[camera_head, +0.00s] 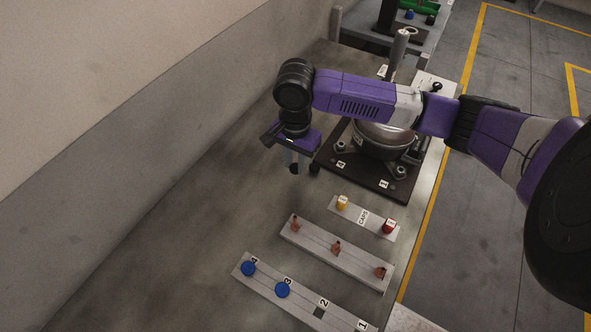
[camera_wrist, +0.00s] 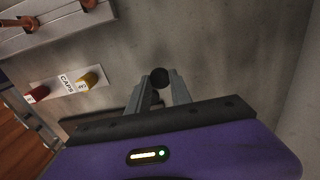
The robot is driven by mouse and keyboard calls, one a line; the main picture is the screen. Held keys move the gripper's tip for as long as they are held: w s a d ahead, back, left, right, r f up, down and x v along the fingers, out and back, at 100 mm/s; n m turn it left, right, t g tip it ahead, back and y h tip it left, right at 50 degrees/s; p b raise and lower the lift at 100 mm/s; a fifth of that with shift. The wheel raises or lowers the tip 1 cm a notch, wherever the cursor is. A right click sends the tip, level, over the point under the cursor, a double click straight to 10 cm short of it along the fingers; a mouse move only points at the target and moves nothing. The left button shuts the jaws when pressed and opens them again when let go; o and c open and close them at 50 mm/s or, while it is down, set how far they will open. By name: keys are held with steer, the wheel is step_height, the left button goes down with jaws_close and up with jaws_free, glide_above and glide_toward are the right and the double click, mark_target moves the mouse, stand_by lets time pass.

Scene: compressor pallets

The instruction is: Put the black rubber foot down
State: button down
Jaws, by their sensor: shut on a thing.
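My gripper (camera_head: 292,160) hangs below the purple wrist, left of the compressor's dark base plate and above the grey surface. In the wrist view my gripper (camera_wrist: 159,84) is shut on the black rubber foot (camera_wrist: 159,77), a small dark round piece between the fingertips. In the head view the black rubber foot (camera_head: 295,169) shows as a dark spot at the finger ends. It appears held above the surface; the exact height is hard to tell. The compressor (camera_head: 382,141) is partly hidden by my arm.
The dark base plate (camera_head: 390,183) carries number labels. In front are a CAPS strip (camera_head: 376,225) with yellow and red caps, a strip with copper-coloured pieces (camera_head: 318,249), and a numbered strip (camera_head: 303,304) with blue discs at 4 and 3. Bare surface lies left, beside the wall (camera_head: 130,130).

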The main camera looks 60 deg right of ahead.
mark_target(296, 167)
steer(key=shift+f, duration=2.15)
steer(key=c, duration=1.2)
jaws_free()
steer(key=shift+f, duration=0.1)
steer(key=shift+o, duration=0.2)
